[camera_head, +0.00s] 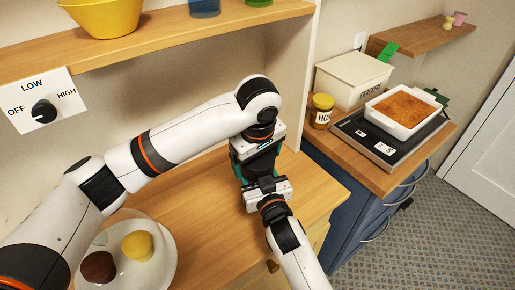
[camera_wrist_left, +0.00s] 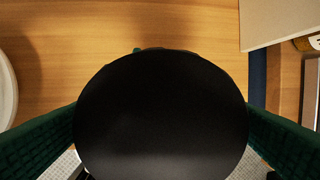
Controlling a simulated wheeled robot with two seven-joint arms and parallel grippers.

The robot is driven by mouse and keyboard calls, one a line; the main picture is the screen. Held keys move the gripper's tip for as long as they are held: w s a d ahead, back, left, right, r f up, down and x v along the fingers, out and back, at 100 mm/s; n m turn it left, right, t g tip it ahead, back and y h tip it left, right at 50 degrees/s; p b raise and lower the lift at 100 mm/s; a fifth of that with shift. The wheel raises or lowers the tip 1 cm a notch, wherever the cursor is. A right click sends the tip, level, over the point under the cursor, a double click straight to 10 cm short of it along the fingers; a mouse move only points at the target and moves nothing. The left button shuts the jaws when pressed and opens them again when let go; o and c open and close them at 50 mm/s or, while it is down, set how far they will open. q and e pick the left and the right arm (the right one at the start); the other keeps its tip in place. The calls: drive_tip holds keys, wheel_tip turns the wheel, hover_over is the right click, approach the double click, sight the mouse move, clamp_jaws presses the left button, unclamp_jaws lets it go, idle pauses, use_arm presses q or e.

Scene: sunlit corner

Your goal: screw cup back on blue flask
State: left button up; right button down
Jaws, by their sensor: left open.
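My left gripper (camera_head: 259,168) points down above the wooden counter in the head view, its green fingers spread apart. In the left wrist view, a large black round thing (camera_wrist_left: 160,115) fills the space between those fingers; it looks like the top of the cup, but I cannot tell whether the fingers touch it. My right gripper (camera_head: 266,188) comes up from the bottom and meets the same spot, just below the left one. No blue flask body can be made out; the grippers cover that spot.
A white plate (camera_head: 167,238) with a yellow and a brown cake stands at lower left. A shelf (camera_head: 160,45) with a yellow bowl (camera_head: 104,18) runs above. Across a gap at right, a lower counter (camera_head: 380,180) holds a honey jar (camera_head: 321,110), cracker box and baking dish.

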use_arm(q)
drive_tip(key=shift+f, duration=0.35)
drive_tip(key=shift+c, duration=0.5)
drive_tip(key=c, duration=0.9)
drive_tip(key=m, duration=0.7)
drive_tip(key=shift+m, duration=0.4)
drive_tip(key=shift+a+f, duration=0.15)
drive_tip(key=shift+a, duration=0.05)
drive_tip(key=o, duration=1.1)
drive_tip(key=shift+c, duration=0.2)
drive_tip(key=shift+d, duration=0.1)
